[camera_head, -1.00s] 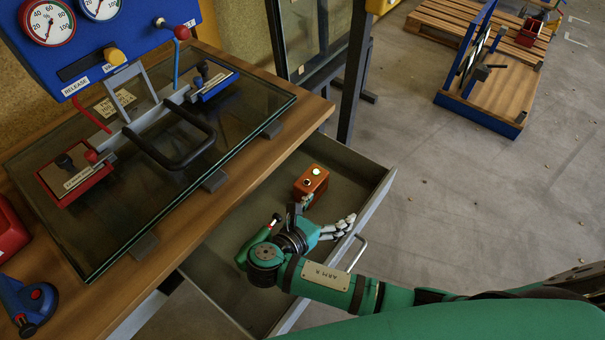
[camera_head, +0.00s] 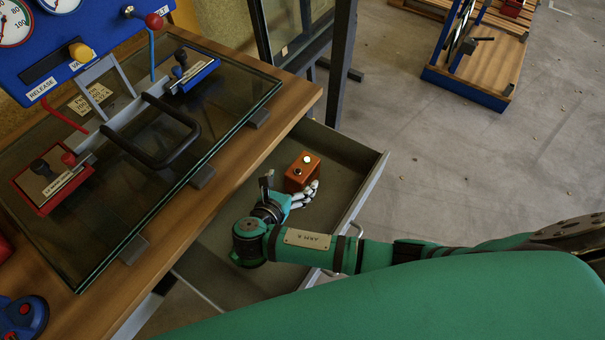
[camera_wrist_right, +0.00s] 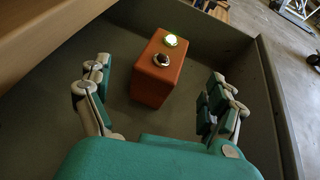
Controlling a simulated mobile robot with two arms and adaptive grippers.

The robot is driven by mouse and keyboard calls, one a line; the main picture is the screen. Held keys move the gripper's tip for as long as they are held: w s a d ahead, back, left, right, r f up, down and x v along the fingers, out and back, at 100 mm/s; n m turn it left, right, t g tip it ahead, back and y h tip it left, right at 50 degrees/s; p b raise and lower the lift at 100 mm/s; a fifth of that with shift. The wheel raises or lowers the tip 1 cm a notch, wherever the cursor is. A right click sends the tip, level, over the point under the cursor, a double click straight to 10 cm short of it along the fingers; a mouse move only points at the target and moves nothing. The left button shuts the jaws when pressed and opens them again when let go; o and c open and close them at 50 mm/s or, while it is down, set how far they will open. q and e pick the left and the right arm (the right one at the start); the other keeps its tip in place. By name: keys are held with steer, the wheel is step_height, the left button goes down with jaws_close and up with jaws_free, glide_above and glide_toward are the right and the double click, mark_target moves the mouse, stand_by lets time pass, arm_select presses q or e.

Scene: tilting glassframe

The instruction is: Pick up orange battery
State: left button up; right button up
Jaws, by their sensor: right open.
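The orange battery (camera_head: 301,173) is a small box standing in the open drawer, with a lit terminal and a dark terminal on its top. My right gripper (camera_head: 285,190) is in the drawer, right beside the near end of the battery. In the right wrist view the battery (camera_wrist_right: 158,70) stands ahead, between the spread fingers of the open right gripper (camera_wrist_right: 158,105). The fingers look apart from its sides, and nothing is held. My left gripper is not in view.
The drawer (camera_head: 345,148) has grey walls and a handle on its outer side. The wooden table (camera_head: 290,100) overhangs it on the left and carries a glass pane (camera_head: 225,125) with a black-handled frame. The drawer floor around the battery is otherwise clear.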

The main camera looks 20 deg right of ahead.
mark_target(298, 172)
steer(key=shift+r+x, duration=0.1)
steer(key=shift+x, duration=1.3)
steer(key=shift+r+x, duration=0.15)
steer(key=shift+x, duration=1.25)
steer(key=shift+c, duration=0.3)
jaws_close()
